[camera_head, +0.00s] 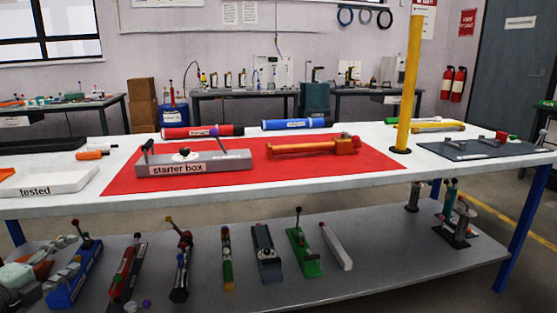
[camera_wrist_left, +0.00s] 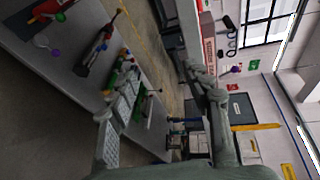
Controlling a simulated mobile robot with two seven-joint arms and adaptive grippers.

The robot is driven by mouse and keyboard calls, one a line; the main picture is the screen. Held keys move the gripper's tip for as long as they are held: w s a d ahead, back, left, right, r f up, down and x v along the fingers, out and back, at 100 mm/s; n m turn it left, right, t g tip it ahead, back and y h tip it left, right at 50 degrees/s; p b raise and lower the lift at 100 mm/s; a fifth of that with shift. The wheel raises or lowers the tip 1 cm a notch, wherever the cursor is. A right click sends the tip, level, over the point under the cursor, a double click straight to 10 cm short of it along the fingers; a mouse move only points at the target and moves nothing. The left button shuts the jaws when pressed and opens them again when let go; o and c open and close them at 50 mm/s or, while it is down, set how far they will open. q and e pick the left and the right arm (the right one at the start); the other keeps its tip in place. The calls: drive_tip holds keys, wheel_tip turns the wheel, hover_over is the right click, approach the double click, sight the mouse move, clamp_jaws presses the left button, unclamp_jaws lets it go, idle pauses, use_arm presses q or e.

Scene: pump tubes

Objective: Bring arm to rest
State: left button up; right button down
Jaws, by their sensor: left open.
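My left gripper (camera_head: 72,258) is at the lower left of the head view, in front of the lower shelf (camera_head: 380,262). Its two fingers are apart with nothing between them. In the left wrist view the open fingers of the left gripper (camera_wrist_left: 160,72) show, with floor and distant wall behind the gap. A blue-based device (camera_head: 78,280) appears just behind the left fingers in the head view; I cannot tell whether they touch it. My right gripper is in neither view.
The table top carries a red mat (camera_head: 225,184) with the grey starter box (camera_head: 195,165) and an orange tube device (camera_head: 305,147). A white tested tray (camera_head: 50,180) sits at the left edge. A yellow post (camera_head: 409,85) stands at right. Several tools lie on the lower shelf.

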use_arm(q)
drive_tip(key=s+d+f+n+g+y, duration=0.25)
drive_tip(key=s+f+n, duration=0.45)
drive_tip(key=f, duration=0.4)
drive_tip(key=s+d+f+n+g+y, duration=0.2)
drive_tip(key=s+f+n+g+y, duration=0.15)
drive_tip(key=s+f+n, duration=0.55)
drive_tip(key=s+d+f+n+g+h, duration=0.1)
drive_tip(key=s+d+f+g, duration=0.2)
drive_tip(key=s+d+f, duration=0.2)
drive_tip(key=s+d+f+n+g+h, duration=0.1)
drive_tip(key=s+d+f, duration=0.4)
drive_tip(key=d, duration=0.6)
drive_tip(key=f+g+h+p, duration=0.1)
drive_tip(key=g, duration=0.1)
drive_tip(key=shift+s+d+g, duration=0.3)
drive_tip(key=shift+g, duration=0.1)
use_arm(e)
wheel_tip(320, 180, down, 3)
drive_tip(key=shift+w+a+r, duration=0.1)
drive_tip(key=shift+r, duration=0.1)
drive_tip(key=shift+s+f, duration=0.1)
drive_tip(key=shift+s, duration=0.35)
